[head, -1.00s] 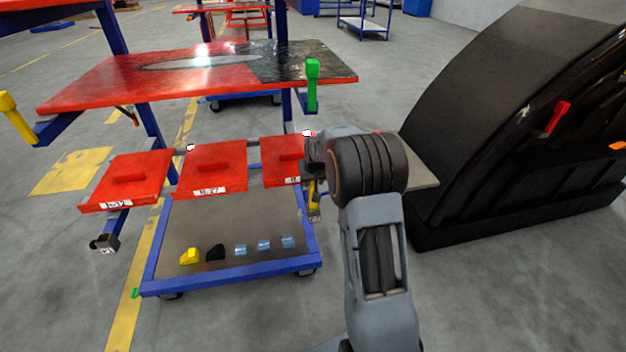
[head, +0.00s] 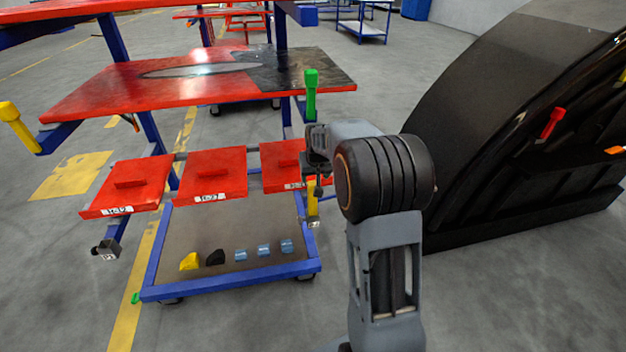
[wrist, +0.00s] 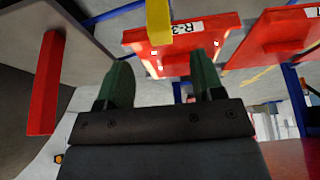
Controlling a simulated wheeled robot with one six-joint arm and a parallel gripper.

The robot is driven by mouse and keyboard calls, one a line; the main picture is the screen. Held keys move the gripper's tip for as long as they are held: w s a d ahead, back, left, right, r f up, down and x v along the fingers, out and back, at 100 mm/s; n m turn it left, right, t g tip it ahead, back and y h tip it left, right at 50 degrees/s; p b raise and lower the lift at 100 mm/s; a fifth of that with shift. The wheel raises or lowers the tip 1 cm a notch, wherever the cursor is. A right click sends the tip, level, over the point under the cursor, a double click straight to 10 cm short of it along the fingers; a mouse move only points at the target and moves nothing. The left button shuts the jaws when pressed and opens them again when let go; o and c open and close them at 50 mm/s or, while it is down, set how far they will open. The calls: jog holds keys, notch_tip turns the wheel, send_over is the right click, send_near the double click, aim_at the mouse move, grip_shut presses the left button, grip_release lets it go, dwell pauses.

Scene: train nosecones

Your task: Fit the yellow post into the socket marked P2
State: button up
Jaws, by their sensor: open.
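A yellow post (head: 312,198) stands upright at the right front of the cart, its lower end at a small grey socket block (head: 313,222). The block's mark is too small to read. The post's yellow end also shows at the top of the wrist view (wrist: 158,22). My gripper (head: 319,180) is just above and beside the post's top. In the wrist view its two dark green fingers (wrist: 160,65) are apart with nothing held between them. Another grey socket block (head: 106,250) with an unclear mark sits at the lower left on a blue arm.
A second yellow post (head: 18,127) and a green post (head: 311,95) stand at the cart's sides. Red panels (head: 211,175) hang beside my gripper. A low trolley (head: 230,283) holds several small blocks. A large black nosecone (head: 490,130) stands right.

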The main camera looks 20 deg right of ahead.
jog(key=shift+p+v, duration=0.4)
jog(key=shift+v, duration=2.3)
jog(key=s+a+r+g+p, duration=0.1)
jog(key=s+a+g+p, duration=0.2)
jog(key=s, duration=0.6)
jog(key=s+a+r+n+t+p, duration=0.1)
jog(key=s+a+r+p, duration=0.3)
jog(key=s+r+p, duration=0.3)
jog(key=s+a+r+n+t+y+p, duration=0.1)
jog(key=s+a+r+p, duration=0.3)
jog(key=s+r+p, duration=0.4)
jog(key=p+v, duration=0.1)
jog(key=v, duration=0.3)
jog(key=shift+w+a+r, duration=0.2)
jog(key=shift+w, duration=0.05)
jog(key=shift+c, duration=0.2)
